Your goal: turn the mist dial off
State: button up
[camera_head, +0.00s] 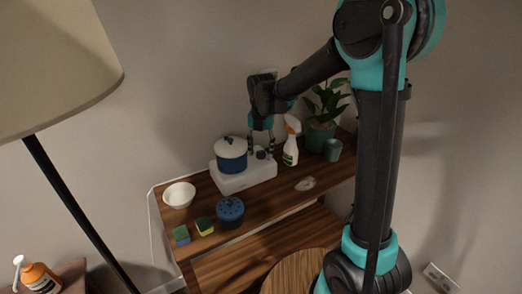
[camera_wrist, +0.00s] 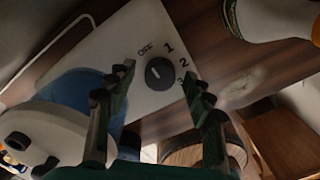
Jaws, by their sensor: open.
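The dial (camera_wrist: 160,73) is a round black knob on a white base (camera_wrist: 125,45), with OFF, 1, 2 and 3 printed around it. A short pale line marks the knob, but which label it points to is hard to tell. In the head view the dial (camera_head: 261,154) sits on the right part of the white base (camera_head: 245,180), beside a blue pot with a white lid (camera_head: 232,155). My gripper (camera_wrist: 158,82) is open, with its fingers to either side of the knob in the wrist view. It also shows above the dial in the head view (camera_head: 262,143). I cannot tell whether it touches the knob.
A white spray bottle (camera_head: 291,148), a green cup (camera_head: 333,150) and a potted plant (camera_head: 321,130) stand right of the base.

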aim_at(261, 152)
notch_tip(261, 152, up, 12)
dwell(0.6)
jog(key=s+d+f+m+t, duration=0.2)
jog(key=s+d+f+m, duration=0.7)
jog(key=m, duration=0.8)
jog(key=s+d+f+m+t, duration=0.2)
jog(key=s+d+f+m, duration=0.7)
jog(key=d+m, duration=0.6)
jog(key=shift+s+m, duration=0.85)
jog(key=shift+m, duration=0.15)
